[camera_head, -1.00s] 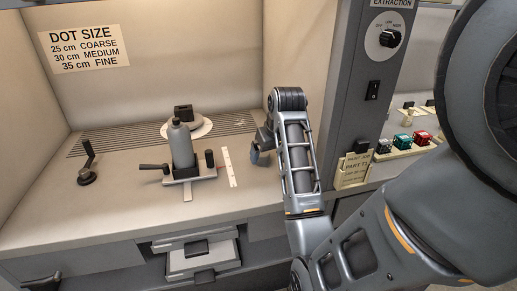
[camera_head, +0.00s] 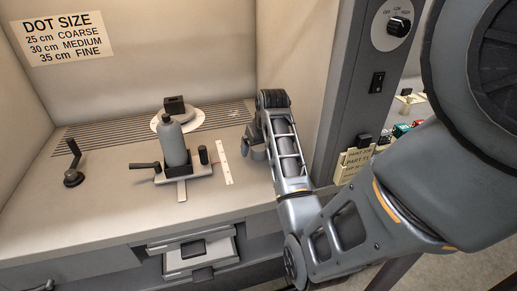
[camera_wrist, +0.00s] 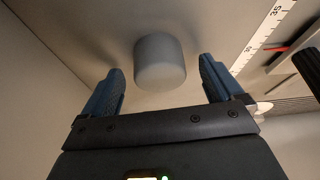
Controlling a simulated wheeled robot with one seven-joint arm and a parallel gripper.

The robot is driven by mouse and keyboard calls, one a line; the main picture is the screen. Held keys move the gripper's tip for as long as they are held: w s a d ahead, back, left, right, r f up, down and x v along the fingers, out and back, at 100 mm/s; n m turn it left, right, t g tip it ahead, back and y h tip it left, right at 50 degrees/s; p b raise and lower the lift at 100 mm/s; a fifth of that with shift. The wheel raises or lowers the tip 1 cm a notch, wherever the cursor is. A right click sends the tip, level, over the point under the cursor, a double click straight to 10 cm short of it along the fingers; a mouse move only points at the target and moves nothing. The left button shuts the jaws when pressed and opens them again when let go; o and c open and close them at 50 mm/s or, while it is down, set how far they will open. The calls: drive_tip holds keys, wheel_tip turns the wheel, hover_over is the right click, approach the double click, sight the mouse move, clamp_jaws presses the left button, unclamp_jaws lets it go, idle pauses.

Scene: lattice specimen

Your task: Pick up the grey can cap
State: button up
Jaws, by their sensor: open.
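The grey can cap (camera_wrist: 160,62) is a short rounded cylinder on the pale bench surface in the wrist view. My gripper (camera_wrist: 161,70) is open, with one blue finger to the left of the cap and one to the right. A gap shows between each finger and the cap in the picture. In the head view my gripper (camera_head: 250,147) is low over the bench, right of the white ruler strip, and my arm hides much of that spot. A grey spray can (camera_head: 173,142) stands upright on a small fixture to the left.
The ruler strip (camera_head: 223,161) lies between the fixture and my gripper; it also shows in the wrist view (camera_wrist: 263,36). A crank handle (camera_head: 72,165) stands at the left. The booth's side wall (camera_head: 300,75) rises close to the right of my arm.

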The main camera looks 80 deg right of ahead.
drive_tip(key=shift+w+f, duration=0.1)
drive_tip(key=shift+f, duration=0.15)
drive_tip(key=shift+c, duration=0.4)
drive_tip(key=c, duration=1)
drive_tip(key=shift+r, duration=0.15)
